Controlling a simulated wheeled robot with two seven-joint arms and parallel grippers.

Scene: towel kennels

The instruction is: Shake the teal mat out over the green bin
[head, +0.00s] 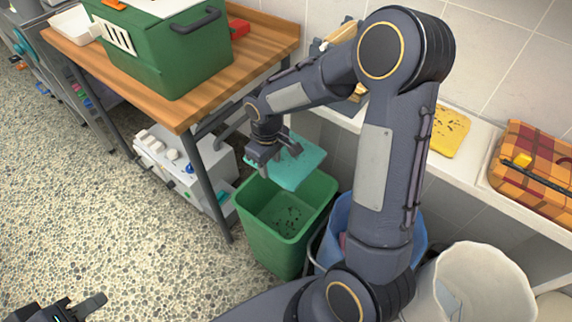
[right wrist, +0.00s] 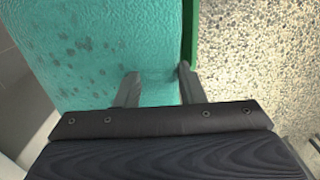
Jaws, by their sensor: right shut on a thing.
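The teal mat (head: 298,163) hangs in my right gripper (head: 264,163), just above the mouth of the green bin (head: 270,245). The gripper is shut on one edge of the mat. In the right wrist view the mat (right wrist: 95,55) fills the left half, with dark specks on its upper left part, and my right gripper (right wrist: 158,85) has its fingers at the mat's edge. Dark specks lie on the floor of the bin. My left gripper (head: 78,308) is at the lower left, over the floor, with its fingers apart and nothing seen between them.
A wooden table (head: 262,45) with a green crate (head: 155,45) stands at the left of the bin. A blue bin (head: 338,215) and a white bin (head: 480,285) stand to the right. A shelf (head: 475,165) along the wall holds a yellow mat (head: 449,131) and a plaid item (head: 535,160).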

